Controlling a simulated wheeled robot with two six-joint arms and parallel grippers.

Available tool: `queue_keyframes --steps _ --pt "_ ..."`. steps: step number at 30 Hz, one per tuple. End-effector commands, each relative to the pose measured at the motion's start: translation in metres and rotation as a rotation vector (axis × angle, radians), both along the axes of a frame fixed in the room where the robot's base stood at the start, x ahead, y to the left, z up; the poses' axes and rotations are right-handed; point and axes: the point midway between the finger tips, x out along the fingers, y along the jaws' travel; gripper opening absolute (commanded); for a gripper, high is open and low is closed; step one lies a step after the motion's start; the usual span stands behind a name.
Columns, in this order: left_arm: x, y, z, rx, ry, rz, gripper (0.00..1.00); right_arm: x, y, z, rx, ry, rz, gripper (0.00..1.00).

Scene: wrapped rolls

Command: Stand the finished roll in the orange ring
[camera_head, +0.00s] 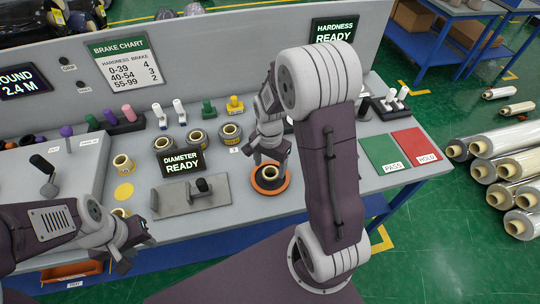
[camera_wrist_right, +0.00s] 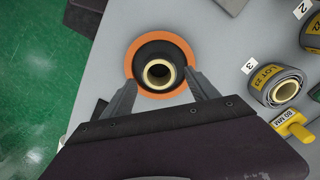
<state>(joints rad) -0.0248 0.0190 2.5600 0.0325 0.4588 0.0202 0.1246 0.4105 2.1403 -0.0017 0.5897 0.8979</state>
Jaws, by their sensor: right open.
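A dark roll with a cream core (camera_wrist_right: 159,74) stands on end inside the orange ring (camera_wrist_right: 134,55) on the bench. In the head view the roll (camera_head: 269,173) and ring (camera_head: 270,190) are at the bench's front middle, partly hidden by my right gripper. My right gripper (camera_head: 268,157) is just above them. In the wrist view its open fingers (camera_wrist_right: 162,80) reach to either side of the roll, overlapping the ring's near edge; I cannot tell whether they touch the roll. My left gripper (camera_head: 128,254) is at the bench's front left; its jaws are unclear.
The diameter display (camera_head: 183,162) and a grey fixture (camera_head: 190,196) stand left of the ring. Labelled rolls (camera_wrist_right: 277,88) and a yellow 80 MM piece (camera_wrist_right: 294,127) lie to the right in the wrist view. Green PASS (camera_head: 387,151) and red HOLD (camera_head: 418,144) pads are at the right.

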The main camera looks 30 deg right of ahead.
Motion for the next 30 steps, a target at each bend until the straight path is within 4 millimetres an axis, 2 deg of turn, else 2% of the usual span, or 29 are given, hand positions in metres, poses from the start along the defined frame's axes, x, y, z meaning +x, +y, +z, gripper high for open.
queue_keyframes --steps 1,3,9,13,17,19,24,27,30 --pt "0.0 0.0 0.004 0.0 0.0 0.0 0.36 0.002 0.0 0.018 -0.001 -0.008 0.0 0.68" --pt "0.0 0.0 0.007 0.0 0.0 0.0 0.36 0.001 0.0 0.035 -0.001 -0.006 0.0 0.68" --pt "0.0 0.0 0.011 0.0 0.0 0.0 0.36 0.001 0.0 0.071 -0.001 -0.003 0.0 0.68" --pt "0.0 0.0 0.011 0.0 0.0 0.0 0.36 0.0 0.0 0.078 0.0 0.0 0.0 0.68" --pt "0.0 0.0 0.011 0.0 0.0 0.0 0.36 -0.004 0.003 0.078 0.001 -0.002 0.04 0.68" --pt "0.0 0.0 0.011 0.0 0.0 0.0 0.36 -0.018 0.014 0.072 0.002 -0.019 0.206 0.68" --pt "0.0 0.0 0.011 0.0 0.0 0.0 0.36 -0.065 0.041 0.052 -0.017 -0.079 0.764 0.68" --pt "0.0 0.0 0.011 0.0 0.0 0.0 0.36 -0.081 0.047 0.046 -0.03 -0.097 0.95 0.68" --pt "0.0 0.0 0.011 0.0 0.0 0.0 0.36 -0.085 0.049 0.044 -0.035 -0.104 1.003 0.68"
